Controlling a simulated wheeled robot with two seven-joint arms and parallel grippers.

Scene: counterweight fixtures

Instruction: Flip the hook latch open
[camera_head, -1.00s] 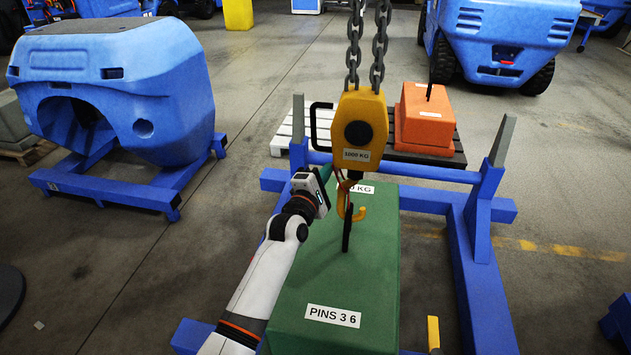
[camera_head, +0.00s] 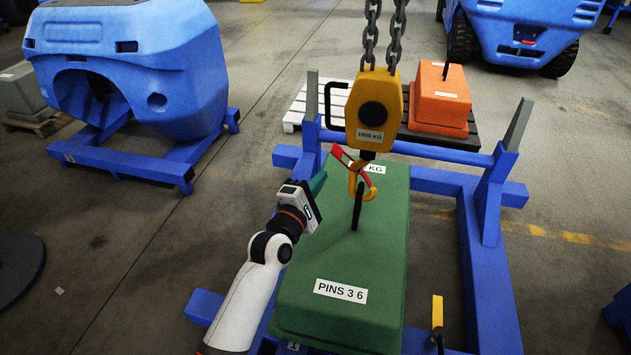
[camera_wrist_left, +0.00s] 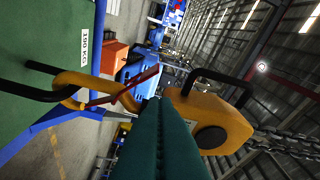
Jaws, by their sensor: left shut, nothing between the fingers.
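A yellow hook (camera_head: 356,186) hangs below a yellow hook block (camera_head: 379,115). A red latch (camera_head: 338,153) slants across the hook, its upper end sticking out on the left. In the left wrist view the latch (camera_wrist_left: 140,82) crosses the hook (camera_wrist_left: 72,80), with one end free beyond its shank. The black lifting loop (camera_head: 357,207) of the green counterweight (camera_head: 335,260) meets the hook's lower curve. My left gripper (camera_head: 318,182) is shut and empty, left of the hook and apart from it. Its green fingers (camera_wrist_left: 160,103) fill the lower middle of the wrist view. My right gripper is not in view.
The green counterweight sits in a blue frame (camera_head: 478,250) with grey uprights. An orange weight (camera_head: 438,100) stands on a dark pallet behind. Chains (camera_head: 370,35) rise above the hook block. A blue machine body (camera_head: 125,70) stands left; floor between is clear.

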